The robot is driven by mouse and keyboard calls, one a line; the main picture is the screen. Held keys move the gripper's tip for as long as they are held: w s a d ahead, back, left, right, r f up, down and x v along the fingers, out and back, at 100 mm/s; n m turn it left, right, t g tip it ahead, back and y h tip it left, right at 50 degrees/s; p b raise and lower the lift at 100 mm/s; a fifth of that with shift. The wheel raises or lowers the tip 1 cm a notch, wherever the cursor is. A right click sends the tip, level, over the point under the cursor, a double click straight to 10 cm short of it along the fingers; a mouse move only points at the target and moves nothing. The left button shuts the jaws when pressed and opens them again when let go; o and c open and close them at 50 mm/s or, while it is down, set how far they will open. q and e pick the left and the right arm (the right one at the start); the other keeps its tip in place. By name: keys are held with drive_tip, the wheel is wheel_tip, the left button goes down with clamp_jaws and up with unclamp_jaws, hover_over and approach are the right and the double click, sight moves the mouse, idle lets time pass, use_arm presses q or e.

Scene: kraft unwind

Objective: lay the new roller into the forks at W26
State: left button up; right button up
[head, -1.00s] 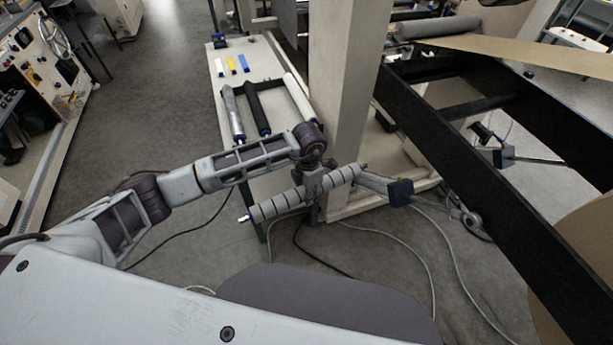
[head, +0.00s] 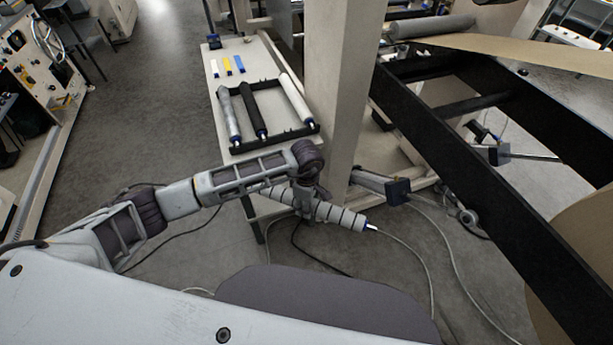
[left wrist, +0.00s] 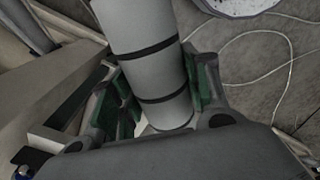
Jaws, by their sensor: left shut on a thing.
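My left gripper (head: 309,203) is shut around the middle of a grey roller with dark bands (head: 340,215). The roller is held in the air, its right end lower and nearer to me, with a pale tip showing. In the left wrist view the roller (left wrist: 150,55) lies between the green-padded fingers (left wrist: 163,95), its far end cut off by the frame. No W26 label can be read, and I cannot tell which parts are its forks. My right gripper is not in view.
A bench (head: 223,95) at the upper left bears a black rack (head: 288,136) with a silver, a black and a white roller. A pale post (head: 345,90) stands just behind the held roller. Dark machine beams (head: 480,190) fill the right. Cables (head: 425,260) lie on the floor.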

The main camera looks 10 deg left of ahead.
use_arm(q)
drive_tip(key=m, duration=0.1)
drive_tip(key=s+f+m, duration=0.1)
drive_tip(key=m, duration=0.1)
drive_tip(key=shift+d+m, duration=0.1)
drive_tip(key=shift+m, duration=0.2)
drive_tip(key=m, duration=0.1)
drive_tip(key=f+m, duration=0.1)
drive_tip(key=m, duration=0.1)
drive_tip(key=shift+s+f, duration=0.1)
drive_tip(key=shift+s, duration=0.3)
drive_tip(key=a+f+m, duration=0.2)
drive_tip(key=a+m, duration=0.2)
drive_tip(key=a, duration=0.2)
drive_tip(key=s+a+f+m, duration=0.1)
drive_tip(key=a+f+m, duration=0.1)
drive_tip(key=a+m, duration=0.3)
drive_tip(key=shift+s+a+f, duration=0.25)
drive_tip(key=shift+s+a, duration=0.05)
drive_tip(key=shift+a, duration=0.7)
